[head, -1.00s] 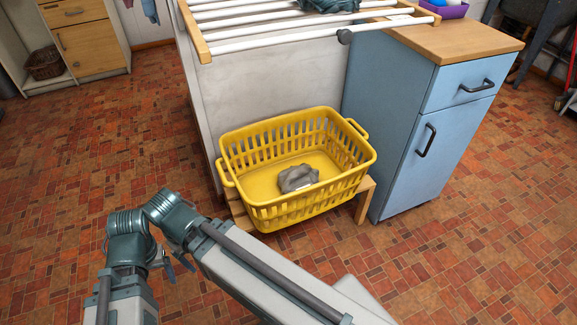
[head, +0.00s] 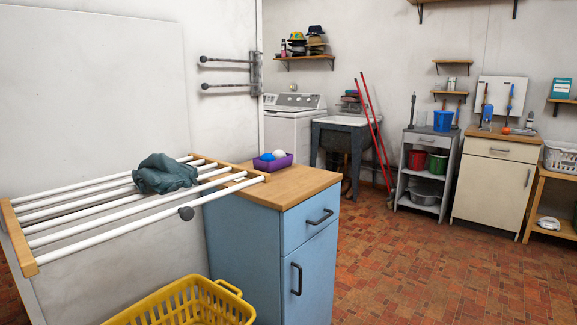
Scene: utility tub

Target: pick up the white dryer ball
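The white dryer ball (head: 279,154) sits in a small purple tray (head: 273,165) on the wooden top of the blue cabinet (head: 262,250). A blue ball (head: 267,157) lies beside it on its left in the same tray. Neither of my grippers shows in the head view, so their state and distance from the ball cannot be seen.
A drying rack (head: 130,205) with a dark green cloth (head: 165,173) extends left of the cabinet. A yellow basket (head: 190,302) stands below it. A utility tub (head: 345,128), washer (head: 292,120) and shelving stand behind. Brick floor (head: 400,260) is open to the right.

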